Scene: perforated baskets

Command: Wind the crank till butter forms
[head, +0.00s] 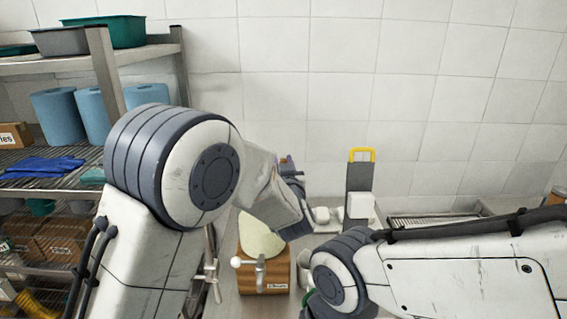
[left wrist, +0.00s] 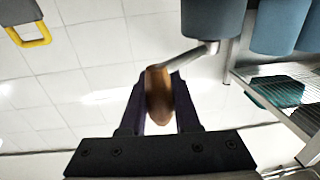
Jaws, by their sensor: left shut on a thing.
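My left gripper (left wrist: 159,104) is shut on a brown wooden crank handle (left wrist: 158,92), with one dark finger on each side of it. A bent metal crank rod (left wrist: 192,52) runs from the handle up and to the right. In the head view my left gripper (head: 288,178) is partly behind my own wrist, so its hold on the handle barely shows. Below it is a wooden box (head: 265,277) with a pale, cream-coloured mass (head: 262,236) on top and a metal clamp with a white knob in front. I cannot tell whether the mass is butter. My right gripper is out of view.
A wire shelf rack (head: 45,160) with blue rolls (head: 55,118) and bins stands at the left. A metal tray (head: 430,222) lies at the right. My forearms crowd the front.

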